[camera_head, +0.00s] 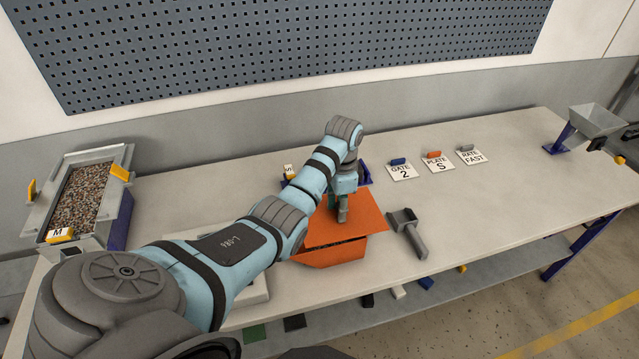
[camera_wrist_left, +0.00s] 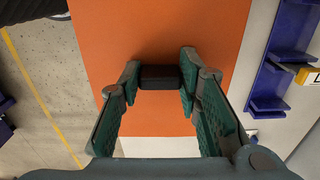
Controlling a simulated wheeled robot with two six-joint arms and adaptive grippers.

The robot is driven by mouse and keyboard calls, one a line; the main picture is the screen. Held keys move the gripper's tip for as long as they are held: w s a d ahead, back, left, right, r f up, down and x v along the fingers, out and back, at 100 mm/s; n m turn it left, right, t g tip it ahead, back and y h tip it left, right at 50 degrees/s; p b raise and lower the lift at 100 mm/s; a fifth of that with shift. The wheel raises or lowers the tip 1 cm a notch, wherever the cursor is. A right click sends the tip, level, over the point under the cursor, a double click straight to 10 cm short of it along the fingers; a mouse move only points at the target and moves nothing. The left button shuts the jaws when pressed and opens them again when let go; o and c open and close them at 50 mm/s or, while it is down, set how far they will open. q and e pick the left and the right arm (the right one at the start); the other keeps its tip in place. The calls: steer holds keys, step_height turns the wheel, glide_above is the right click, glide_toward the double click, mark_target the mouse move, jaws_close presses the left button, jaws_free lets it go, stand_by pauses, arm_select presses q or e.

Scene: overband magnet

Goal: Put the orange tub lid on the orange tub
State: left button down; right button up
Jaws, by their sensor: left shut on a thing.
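The orange tub lid (camera_head: 365,218) is a flat orange plate. It lies over the orange tub (camera_head: 335,256) in the head view, and a dark gap shows between its front edge and the tub's rim. My left gripper (camera_head: 342,212) points down onto the lid. In the left wrist view my left gripper (camera_wrist_left: 160,82) is shut on the lid's black knob (camera_wrist_left: 160,77), and the orange lid (camera_wrist_left: 205,30) fills the middle. The lid hides most of the tub's opening, so I cannot tell whether they touch at the back. My right gripper is not in view.
A grey scoop (camera_head: 408,232) lies just right of the tub. Labelled cards (camera_head: 402,173) with small coloured blocks stand behind it. A gravel-filled tray (camera_head: 85,195) is at the left and a grey hopper (camera_head: 594,120) at the far right. The right half of the bench (camera_head: 510,190) is mostly clear.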

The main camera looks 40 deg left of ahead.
mark_target(321, 210)
arm_select(q)
steer(key=a, duration=0.1)
steer(key=s+a, duration=0.1)
steer(key=a, duration=0.2)
steer(key=shift+s+a+r, duration=0.25)
steer(key=shift+a+r, duration=0.05)
steer(key=shift+r, duration=0.1)
steer(key=shift+s, duration=0.2)
steer(key=shift+d, duration=0.2)
steer(key=shift+w+f, duration=0.2)
steer(key=shift+s+a+f+b, duration=0.15)
steer(key=shift+f+b, duration=0.55)
steer(key=shift+f, duration=0.65)
step_height(321, 210, down, 2)
steer(key=shift+f+b, duration=0.1)
steer(key=shift+b, duration=0.55)
steer(key=shift+f, duration=0.75)
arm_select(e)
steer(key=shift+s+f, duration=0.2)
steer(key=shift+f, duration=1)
